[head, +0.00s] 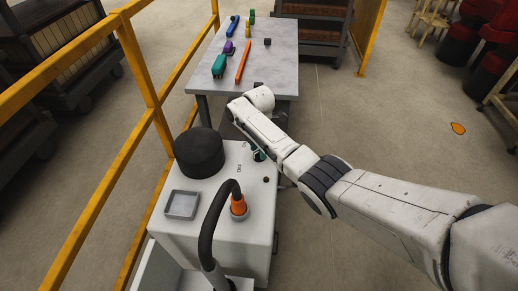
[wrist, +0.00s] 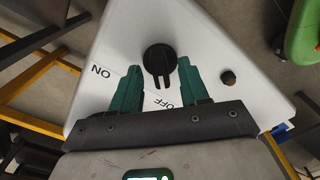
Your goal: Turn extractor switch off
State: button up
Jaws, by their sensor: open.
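The extractor switch (wrist: 160,60) is a black round knob with a raised grip bar on a white panel, in the wrist view. The bar runs down the picture, towards the OFF label (wrist: 163,103). The ON label (wrist: 101,71) is to the left. My gripper (wrist: 160,65) is open, with one green finger on each side of the knob. I see gaps between the fingers and the knob; whether they touch the panel I cannot tell. In the head view, the white cabinet (head: 210,232) stands below my arm, which hides most of the switch and gripper.
A dark knob (wrist: 229,77) sits right of the switch. The cabinet top carries a black cylinder (head: 199,153), a grey tray (head: 182,205) and a black hose (head: 206,232) with an orange collar (head: 238,206). A yellow railing (head: 150,92) is left; a table (head: 275,65) with coloured items stands beyond.

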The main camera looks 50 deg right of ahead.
notch_tip(320, 180, up, 11)
jog(key=shift+f, duration=0.2)
jog(key=shift+s+f, duration=0.1)
dwell(0.6)
